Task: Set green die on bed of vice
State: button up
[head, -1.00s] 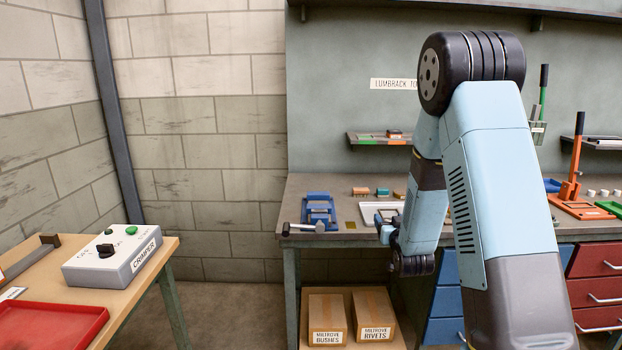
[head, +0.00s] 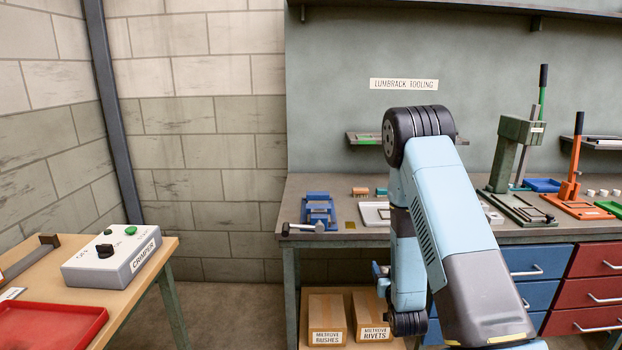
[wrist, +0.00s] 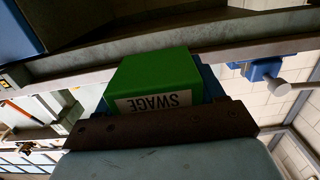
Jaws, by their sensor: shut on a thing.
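The green die (wrist: 155,80), a block with a white label reading SWAGE upside down, is held in my gripper (wrist: 160,94) in the wrist view. The gripper is shut on it. In the head view the die is hidden, and only a small blue part of my gripper (head: 380,271) shows left of my forearm, below the level of the bench top. The blue vice (head: 320,212) stands on the bench's left end, up and left of the gripper. What appears to be the vice also shows at the right of the wrist view (wrist: 262,68), apart from the die.
The bench (head: 300,190) carries a white tray (head: 375,214) right of the vice, small blocks behind it, a green press (head: 515,160) and an orange press (head: 572,190). Two cardboard boxes (head: 327,318) stand below. A side table (head: 130,262) holds a grey control box (head: 115,256).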

notch_tip(320, 180, down, 10)
jog(key=s, duration=0.3)
jog(key=shift+f, duration=0.15)
